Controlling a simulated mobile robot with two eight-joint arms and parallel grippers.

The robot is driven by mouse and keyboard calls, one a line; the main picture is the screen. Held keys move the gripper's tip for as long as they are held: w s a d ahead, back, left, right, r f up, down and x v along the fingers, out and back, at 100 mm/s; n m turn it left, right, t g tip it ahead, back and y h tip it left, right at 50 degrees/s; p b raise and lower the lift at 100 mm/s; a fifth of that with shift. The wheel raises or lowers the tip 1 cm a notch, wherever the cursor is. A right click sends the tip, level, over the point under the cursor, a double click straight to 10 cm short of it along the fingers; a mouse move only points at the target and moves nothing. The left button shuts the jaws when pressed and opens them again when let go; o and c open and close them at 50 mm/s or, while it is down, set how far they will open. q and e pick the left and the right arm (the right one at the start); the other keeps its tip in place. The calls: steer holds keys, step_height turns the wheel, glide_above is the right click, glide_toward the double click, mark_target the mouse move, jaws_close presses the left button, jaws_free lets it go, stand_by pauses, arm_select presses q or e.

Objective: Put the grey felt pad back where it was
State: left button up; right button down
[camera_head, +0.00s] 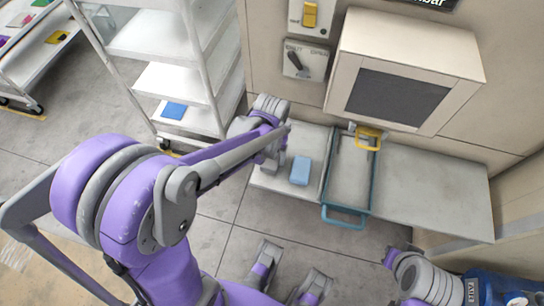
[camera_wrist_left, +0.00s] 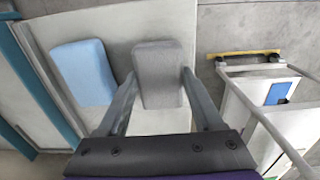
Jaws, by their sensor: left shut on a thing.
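The grey felt pad (camera_wrist_left: 160,72) is between the two fingers of my left gripper (camera_wrist_left: 160,85) in the left wrist view, and the fingers are shut on its sides. In the head view my left gripper (camera_head: 270,158) is over the left part of the grey counter (camera_head: 430,190), and the arm mostly hides the pad. I cannot tell whether the pad touches the counter. A light blue pad (camera_head: 300,170) lies on the counter just right of the gripper; it also shows left of the grey pad in the left wrist view (camera_wrist_left: 83,72). My right gripper does not show.
A boxy housing with a dark window (camera_head: 395,98) overhangs the counter's back. A white shelf cart (camera_head: 165,80) stands at left. The counter's right part is bare.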

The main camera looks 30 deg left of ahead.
mark_target(272, 157)
arm_select(q)
steer(key=shift+f, duration=0.15)
steer(key=shift+f, duration=0.1)
steer(key=o, duration=1.4)
steer(key=shift+o, duration=0.2)
steer(key=shift+r, duration=0.2)
step_height(272, 157, up, 11)
steer(key=p, duration=0.2)
steer(key=s+d+f+m+t, duration=0.1)
steer(key=s+t, duration=0.4)
steer(key=s, duration=0.6)
steer(key=shift+s+d+m, duration=0.25)
steer(key=shift+d+m, duration=0.55)
steer(key=shift+d, duration=0.35)
